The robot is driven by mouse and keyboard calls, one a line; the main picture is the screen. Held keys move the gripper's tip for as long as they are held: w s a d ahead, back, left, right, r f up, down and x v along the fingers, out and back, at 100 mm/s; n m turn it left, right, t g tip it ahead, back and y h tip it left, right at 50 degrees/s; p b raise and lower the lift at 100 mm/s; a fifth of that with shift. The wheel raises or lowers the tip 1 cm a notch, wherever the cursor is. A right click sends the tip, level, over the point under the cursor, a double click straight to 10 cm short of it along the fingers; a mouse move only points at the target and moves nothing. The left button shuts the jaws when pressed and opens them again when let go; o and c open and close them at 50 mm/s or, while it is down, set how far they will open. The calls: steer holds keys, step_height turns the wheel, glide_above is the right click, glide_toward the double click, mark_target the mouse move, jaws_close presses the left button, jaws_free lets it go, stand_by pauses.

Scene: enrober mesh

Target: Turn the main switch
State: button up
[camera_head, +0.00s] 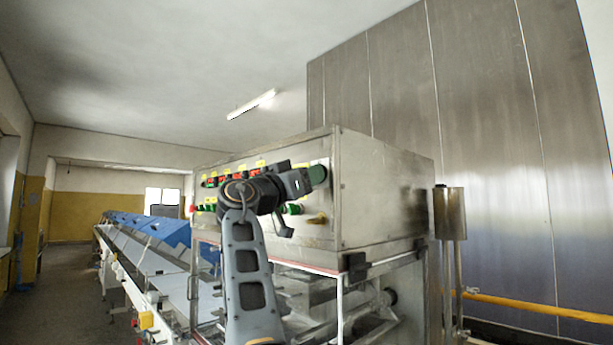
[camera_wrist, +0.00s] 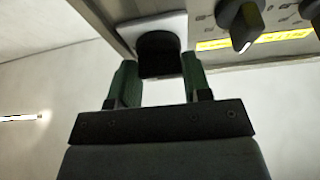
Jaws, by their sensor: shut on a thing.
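The main switch (camera_wrist: 158,47) is a black knob on a pale square plate, at the top of the wrist view. My gripper (camera_wrist: 160,66) has its two green fingers on either side of the knob, shut on it. In the head view my gripper (camera_head: 317,175) is at the upper right of the control panel on the steel cabinet (camera_head: 385,190). The switch is hidden behind my gripper there.
Other black rotary knobs (camera_wrist: 243,27) with a yellow label strip sit beside the switch. The panel also carries red and green buttons (camera_head: 212,182). A long conveyor with blue covers (camera_head: 165,230) runs off to the left. A tall metal wall (camera_head: 480,150) stands behind the cabinet.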

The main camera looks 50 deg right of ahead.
steer(key=o, duration=0.9)
steer(key=b+v, duration=0.6)
steer(key=v, duration=0.8)
